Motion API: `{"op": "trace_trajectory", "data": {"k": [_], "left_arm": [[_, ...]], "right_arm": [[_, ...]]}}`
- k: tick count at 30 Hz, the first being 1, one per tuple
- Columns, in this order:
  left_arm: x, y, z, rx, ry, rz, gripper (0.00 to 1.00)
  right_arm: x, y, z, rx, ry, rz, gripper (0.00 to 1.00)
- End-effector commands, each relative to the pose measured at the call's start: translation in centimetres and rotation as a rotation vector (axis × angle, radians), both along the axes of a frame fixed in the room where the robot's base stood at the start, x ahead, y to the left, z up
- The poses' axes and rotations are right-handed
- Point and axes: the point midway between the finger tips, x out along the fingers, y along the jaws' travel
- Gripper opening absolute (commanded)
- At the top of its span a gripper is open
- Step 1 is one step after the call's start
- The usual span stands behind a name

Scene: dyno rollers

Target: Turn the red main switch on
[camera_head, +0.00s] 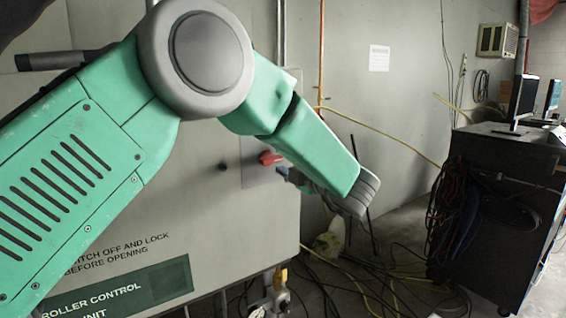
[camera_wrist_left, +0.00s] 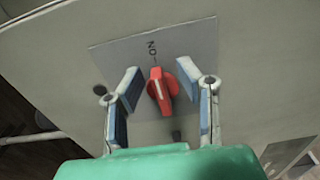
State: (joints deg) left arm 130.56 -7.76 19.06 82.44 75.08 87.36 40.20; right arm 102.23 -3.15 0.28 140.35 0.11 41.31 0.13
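The red main switch (camera_head: 269,158) sits on a plate on the front of the grey roller control cabinet (camera_head: 225,225). In the left wrist view the red switch knob (camera_wrist_left: 163,92) is in the middle of the grey plate. Its white line points roughly at the tick by the "ON" lettering (camera_wrist_left: 152,48). My left gripper (camera_wrist_left: 161,80) is open, with one finger on each side of the knob and visible gaps between. In the head view the left gripper (camera_head: 285,173) is partly hidden behind my forearm, right beside the switch. My right gripper is not in view.
The cabinet has a green "roller control unit" label (camera_head: 125,293) and a dark round spot (camera_head: 222,166) left of the switch. Cables (camera_head: 370,280) lie on the floor to the right. A dark cart (camera_head: 495,215) with monitors stands further right.

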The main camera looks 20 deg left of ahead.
Motion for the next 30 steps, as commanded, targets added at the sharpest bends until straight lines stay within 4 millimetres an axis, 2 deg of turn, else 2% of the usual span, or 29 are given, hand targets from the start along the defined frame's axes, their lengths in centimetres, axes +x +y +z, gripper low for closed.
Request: {"op": "trace_trajectory", "data": {"k": [9, 15, 20, 30], "left_arm": [[-3.1, -5.8, -0.1, 0.001, 0.003, -0.004, 0.31], [-4.6, -8.6, -0.3, -0.001, 0.004, -0.003, 0.31], [-5.2, -9.4, -0.3, -0.002, 0.005, -0.001, 0.31], [-5.3, -9.5, -0.3, -0.002, 0.005, -0.001, 0.31]], "right_arm": [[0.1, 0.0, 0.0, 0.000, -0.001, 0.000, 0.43], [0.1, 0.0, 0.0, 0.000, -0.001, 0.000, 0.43], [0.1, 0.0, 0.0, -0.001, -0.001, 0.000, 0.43], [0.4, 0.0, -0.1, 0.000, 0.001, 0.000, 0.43]]}}
